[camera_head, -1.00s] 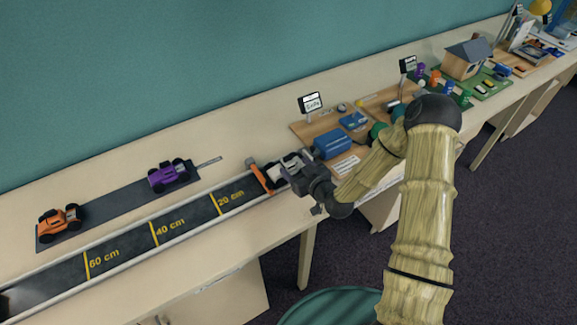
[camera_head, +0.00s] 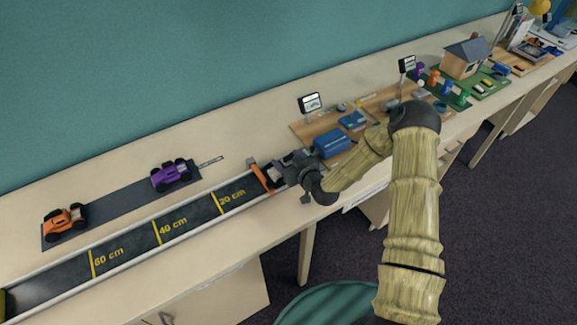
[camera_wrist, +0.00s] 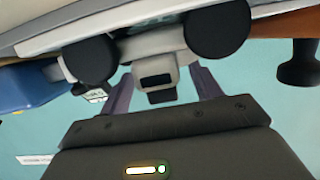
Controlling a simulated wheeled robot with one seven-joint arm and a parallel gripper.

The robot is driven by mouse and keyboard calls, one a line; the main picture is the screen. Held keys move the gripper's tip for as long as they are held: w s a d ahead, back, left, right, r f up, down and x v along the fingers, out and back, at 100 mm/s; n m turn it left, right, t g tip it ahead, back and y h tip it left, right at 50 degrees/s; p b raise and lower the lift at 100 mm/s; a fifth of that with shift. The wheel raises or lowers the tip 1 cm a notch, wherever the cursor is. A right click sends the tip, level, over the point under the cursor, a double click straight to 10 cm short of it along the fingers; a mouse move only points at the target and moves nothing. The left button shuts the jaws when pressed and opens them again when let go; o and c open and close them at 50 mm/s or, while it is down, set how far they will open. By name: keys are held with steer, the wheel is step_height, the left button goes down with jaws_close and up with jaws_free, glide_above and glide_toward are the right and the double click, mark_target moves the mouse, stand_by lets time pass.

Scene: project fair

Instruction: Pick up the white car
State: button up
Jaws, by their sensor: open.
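The white car (camera_wrist: 148,43) fills the top of the wrist view, with two black wheels showing. In the head view it is mostly hidden behind my gripper (camera_head: 284,163), at the right end of the dark track by the orange gate (camera_head: 260,175). In the wrist view my gripper (camera_wrist: 160,80) is open. Its two fingers stand apart below the car, one on each side of a pale part with a dark block. I cannot tell whether the fingers touch the car.
The dark track (camera_head: 130,248) with yellow distance marks runs to the lower left. A purple car (camera_head: 171,175) and an orange car (camera_head: 64,221) stand on a dark strip behind it. A blue box (camera_head: 332,144) sits close to the right of my gripper.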

steer(key=c, duration=1.2)
steer(key=shift+r, duration=0.1)
step_height(320, 180, up, 10)
steer(key=shift+f+b, duration=0.1)
steer(key=shift+b, duration=1)
steer(key=shift+f, duration=0.1)
steer(key=f+b, duration=0.2)
steer(key=f, duration=0.1)
steer(key=w+f+b, duration=0.1)
steer(key=f+b, duration=0.1)
steer(key=b, duration=0.1)
steer(key=f+b, duration=0.3)
steer(key=shift+w+d+f, duration=0.2)
steer(key=shift+f, duration=0.15)
steer(key=shift+f+b, duration=0.6)
steer(key=shift+b, duration=0.1)
